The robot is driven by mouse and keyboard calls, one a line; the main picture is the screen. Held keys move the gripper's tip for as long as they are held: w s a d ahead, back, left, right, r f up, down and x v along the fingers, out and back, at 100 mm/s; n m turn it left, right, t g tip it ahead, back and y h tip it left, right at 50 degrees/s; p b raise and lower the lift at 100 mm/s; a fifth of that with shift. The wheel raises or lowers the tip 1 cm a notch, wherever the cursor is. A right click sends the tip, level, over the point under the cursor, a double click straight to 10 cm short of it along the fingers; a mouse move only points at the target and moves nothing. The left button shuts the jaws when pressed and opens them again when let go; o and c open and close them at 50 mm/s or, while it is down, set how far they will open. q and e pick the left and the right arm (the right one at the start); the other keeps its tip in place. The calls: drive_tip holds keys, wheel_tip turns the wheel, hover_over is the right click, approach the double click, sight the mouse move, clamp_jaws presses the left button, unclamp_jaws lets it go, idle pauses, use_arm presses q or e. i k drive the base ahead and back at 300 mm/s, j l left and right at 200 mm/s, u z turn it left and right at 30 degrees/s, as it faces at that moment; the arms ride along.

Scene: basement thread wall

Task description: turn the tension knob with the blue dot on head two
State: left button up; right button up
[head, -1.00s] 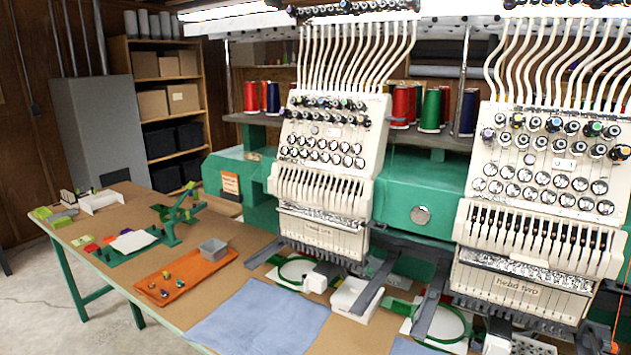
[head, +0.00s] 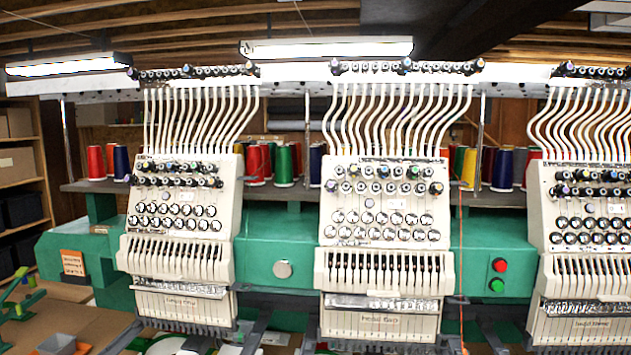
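Head two (head: 384,322) is the cream machine head in the middle of the head view, with its name written on the lower front. Its tension knobs sit in two rows on the upper panel, below the white thread tubes. A knob that looks blue-dotted (head: 383,171) is near the middle of the upper row. Another dark knob with a coloured cap (head: 436,188) is at the right end of the lower row. The dots are small, so I cannot be sure of every colour. Neither of my grippers shows in this view.
Head one (head: 180,258) is to the left and a third head (head: 587,260) to the right, both with similar knobs. A red button (head: 499,265) and a green button (head: 496,285) are on the green beam. Thread cones (head: 284,166) stand behind. Grey arms and hoops are below.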

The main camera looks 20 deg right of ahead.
sight(384, 168)
drive_tip(key=z, duration=1.25)
